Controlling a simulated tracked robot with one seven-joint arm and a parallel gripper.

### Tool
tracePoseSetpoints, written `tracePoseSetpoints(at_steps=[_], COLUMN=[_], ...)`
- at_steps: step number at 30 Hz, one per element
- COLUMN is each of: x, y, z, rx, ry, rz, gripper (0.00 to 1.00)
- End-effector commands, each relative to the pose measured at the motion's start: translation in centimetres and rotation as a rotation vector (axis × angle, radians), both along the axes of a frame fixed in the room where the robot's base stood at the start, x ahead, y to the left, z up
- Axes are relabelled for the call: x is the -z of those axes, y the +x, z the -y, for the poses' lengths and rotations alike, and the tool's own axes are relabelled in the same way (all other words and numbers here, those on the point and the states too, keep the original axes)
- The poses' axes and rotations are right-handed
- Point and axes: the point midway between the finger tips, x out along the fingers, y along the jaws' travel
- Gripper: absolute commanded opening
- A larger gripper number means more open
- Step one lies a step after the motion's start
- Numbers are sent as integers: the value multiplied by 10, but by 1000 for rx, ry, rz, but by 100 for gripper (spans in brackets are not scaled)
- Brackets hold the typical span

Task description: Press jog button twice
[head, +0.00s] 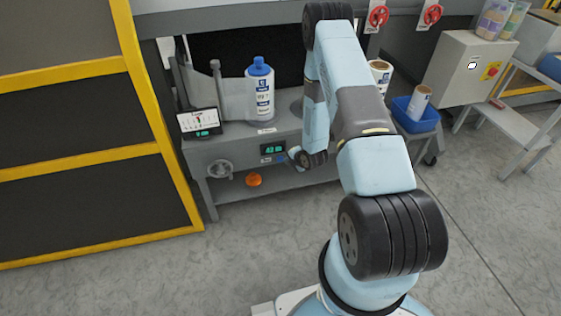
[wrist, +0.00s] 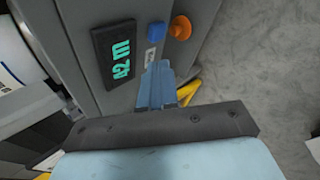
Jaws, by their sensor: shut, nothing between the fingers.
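In the wrist view a blue square button (wrist: 156,29) sits on the grey machine panel, between a dark display with teal characters (wrist: 115,52) and an orange knob (wrist: 180,27). A small white label (wrist: 150,57) is beside the button; its print is too small to read. My gripper (wrist: 159,70) is shut and empty, its pale blue fingers pointing toward the panel. The fingertips appear just short of the button in the picture, near the label; I cannot tell whether they touch the panel.
A tilted screen (head: 199,122) stands on the bench at left, with a handwheel (head: 220,169) below it. A blue-capped bottle (head: 261,92) stands on the bench. A yellow-framed guard (head: 150,105) is at left. Floor is free before the bench.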

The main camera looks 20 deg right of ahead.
Motion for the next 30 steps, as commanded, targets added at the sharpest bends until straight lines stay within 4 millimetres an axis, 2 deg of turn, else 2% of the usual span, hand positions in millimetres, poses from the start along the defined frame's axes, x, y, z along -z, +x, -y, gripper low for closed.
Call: tracePoseSetpoints(at_steps=[1,3,6,10,23,30], x=[19,37,57,72,78,78], y=[-10,-19,-31,-41,-45,-36], z=[-2,-6,-9,-12,-14,-13], rx=[-23,-56,-92,-120,-132,-131], ry=[-6,-16,-27,-37,-41,-41], rz=[5,24,45,65,74,75], gripper=[0,0,0,0,0,0])
